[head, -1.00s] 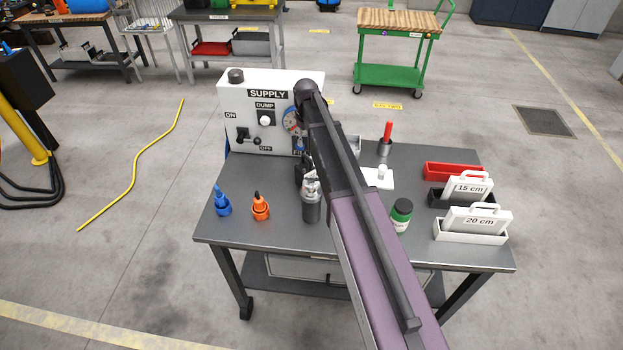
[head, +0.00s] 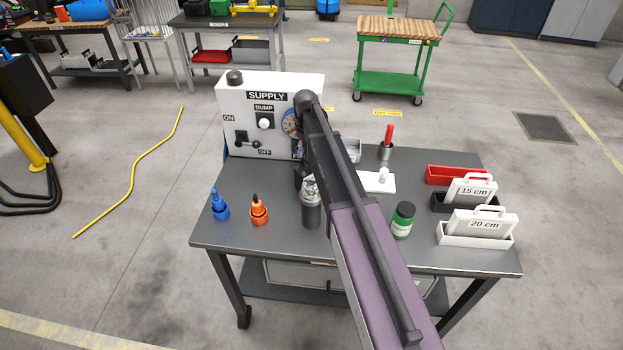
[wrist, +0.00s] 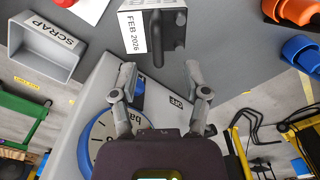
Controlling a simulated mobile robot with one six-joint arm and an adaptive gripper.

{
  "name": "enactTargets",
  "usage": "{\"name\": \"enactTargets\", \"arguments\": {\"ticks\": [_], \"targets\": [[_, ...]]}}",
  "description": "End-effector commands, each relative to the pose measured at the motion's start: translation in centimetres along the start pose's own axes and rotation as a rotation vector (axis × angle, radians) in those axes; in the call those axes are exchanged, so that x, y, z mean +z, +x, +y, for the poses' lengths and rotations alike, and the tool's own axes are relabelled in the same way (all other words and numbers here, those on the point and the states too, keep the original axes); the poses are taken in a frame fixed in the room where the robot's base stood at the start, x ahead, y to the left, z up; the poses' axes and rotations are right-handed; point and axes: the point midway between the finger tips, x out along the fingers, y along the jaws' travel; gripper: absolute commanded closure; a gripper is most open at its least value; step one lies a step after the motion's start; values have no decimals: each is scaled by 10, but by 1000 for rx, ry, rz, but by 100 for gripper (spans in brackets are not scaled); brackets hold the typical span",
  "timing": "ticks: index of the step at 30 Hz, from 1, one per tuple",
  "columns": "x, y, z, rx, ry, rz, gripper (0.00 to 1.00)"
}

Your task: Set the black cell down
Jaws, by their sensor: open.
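The black cell (head: 311,212), a dark upright cylinder with a silver top, stands on the grey table near its front edge. In the wrist view a dark-handled piece with a white label reading FEB 2026 (wrist: 133,30) shows beyond my fingertips; I take it to be the cell, but its outline is cut off by the picture's edge. My gripper (wrist: 160,77) is open, its two fingers apart with nothing visibly clamped between them. In the head view the gripper is mostly hidden behind my arm, just behind the cell's silver top.
The white SUPPLY panel (head: 252,105) with a gauge stands behind the gripper. Blue (head: 220,207) and orange (head: 259,211) fittings stand left of the cell. A SCRAP bin (wrist: 50,49) lies beside the panel.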

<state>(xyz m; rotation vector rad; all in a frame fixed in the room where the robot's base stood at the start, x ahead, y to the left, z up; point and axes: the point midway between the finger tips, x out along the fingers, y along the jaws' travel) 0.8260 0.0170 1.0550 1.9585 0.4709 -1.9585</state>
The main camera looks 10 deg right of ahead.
Motion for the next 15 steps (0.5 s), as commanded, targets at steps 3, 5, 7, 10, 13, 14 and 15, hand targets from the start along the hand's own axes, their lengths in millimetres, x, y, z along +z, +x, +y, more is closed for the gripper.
{"name": "enactTargets", "arguments": {"ticks": [3, 5, 7, 10, 13, 14, 15], "targets": [[0, 4, 0, 0, 0, 0, 40], [0, 7, 0, 0, 0, 0, 40], [0, 12, 0, 0, 0, 0, 40], [0, 20, 1, 0, 0, 0, 40], [0, 28, 1, 0, 0, 0, 40], [0, 30, 1, 0, 0, 0, 40], [0, 34, 1, 0, 0, 0, 40]]}}
